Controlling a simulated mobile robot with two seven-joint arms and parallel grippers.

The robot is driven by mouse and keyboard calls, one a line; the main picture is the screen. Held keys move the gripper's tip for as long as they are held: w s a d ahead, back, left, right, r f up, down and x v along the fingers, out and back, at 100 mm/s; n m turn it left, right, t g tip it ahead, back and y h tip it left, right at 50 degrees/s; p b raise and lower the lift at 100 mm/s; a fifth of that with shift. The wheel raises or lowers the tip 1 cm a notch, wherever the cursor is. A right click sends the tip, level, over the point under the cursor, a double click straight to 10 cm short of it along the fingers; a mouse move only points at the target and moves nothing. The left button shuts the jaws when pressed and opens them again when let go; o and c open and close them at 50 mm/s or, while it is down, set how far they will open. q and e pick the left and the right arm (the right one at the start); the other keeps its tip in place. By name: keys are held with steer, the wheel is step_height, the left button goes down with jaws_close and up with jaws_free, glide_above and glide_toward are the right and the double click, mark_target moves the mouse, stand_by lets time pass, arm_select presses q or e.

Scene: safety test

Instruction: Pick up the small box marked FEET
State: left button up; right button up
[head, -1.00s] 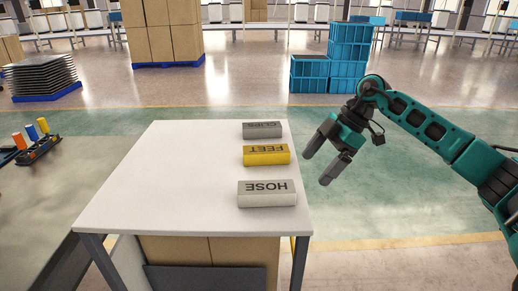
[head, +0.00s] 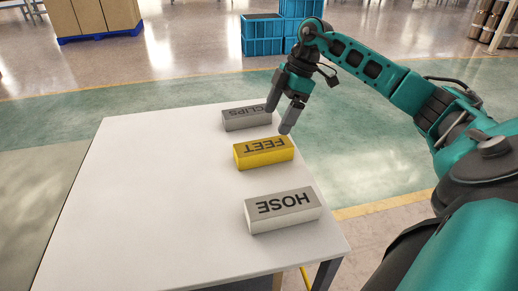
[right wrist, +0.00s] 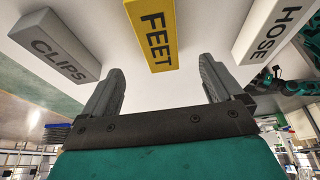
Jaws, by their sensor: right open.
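The small yellow box marked FEET (head: 264,154) lies on the white table near its right edge, its lettering upside down in the head view. In the right wrist view the yellow box (right wrist: 152,32) is ahead of the jaws, roughly between their lines. My right gripper (head: 279,115) is open and empty, above the table's right edge, just beyond and above the FEET box. In the right wrist view its two fingers (right wrist: 162,90) are spread apart, with nothing between them. My left gripper is not in view.
A grey box marked CLIPS (head: 247,118) lies behind the FEET box, close to my right gripper. A pale box marked HOSE (head: 283,210) lies in front. The left part of the white table (head: 150,190) is bare. Blue crates (head: 263,36) stand on the floor beyond.

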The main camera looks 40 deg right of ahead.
mark_target(264, 145)
steer(key=x, duration=1)
steer(key=shift+w+f, duration=0.1)
steer(key=shift+f, duration=0.2)
steer(key=shift+c, duration=0.3)
steer(key=c, duration=1.1)
